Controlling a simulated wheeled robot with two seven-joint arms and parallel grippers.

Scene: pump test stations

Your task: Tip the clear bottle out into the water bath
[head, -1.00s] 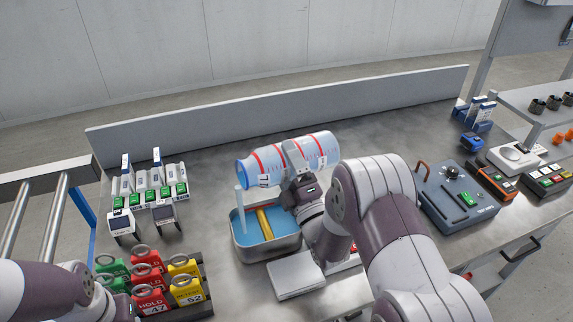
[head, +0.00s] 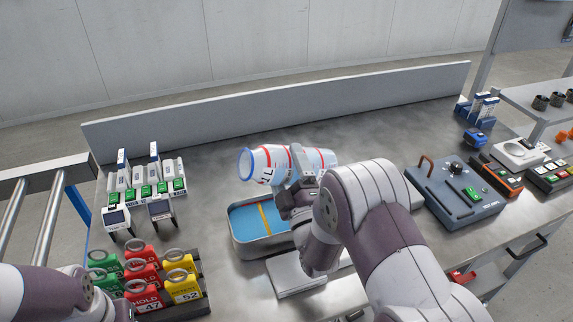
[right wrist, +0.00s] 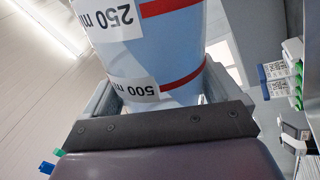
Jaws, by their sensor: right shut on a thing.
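The clear bottle (head: 268,160), with red bands and a blue-rimmed mouth, lies about level in the air, its mouth to the left. My right gripper (head: 301,178) is shut on its body. In the right wrist view the bottle (right wrist: 165,50) stands between the jaws, with 250 and 500 ml labels. The water bath (head: 240,246) is a metal tray on the bench with blue liquid and a yellow strip; the bottle is above its back part. No stream shows from the mouth. My left arm shows at lower left; its gripper is out of view.
Red, green and yellow tags (head: 145,270) fill a holder at front left, with a rack of white modules (head: 145,180) behind. A blue-grey control box (head: 455,200) stands right. The bench behind the bottle is clear.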

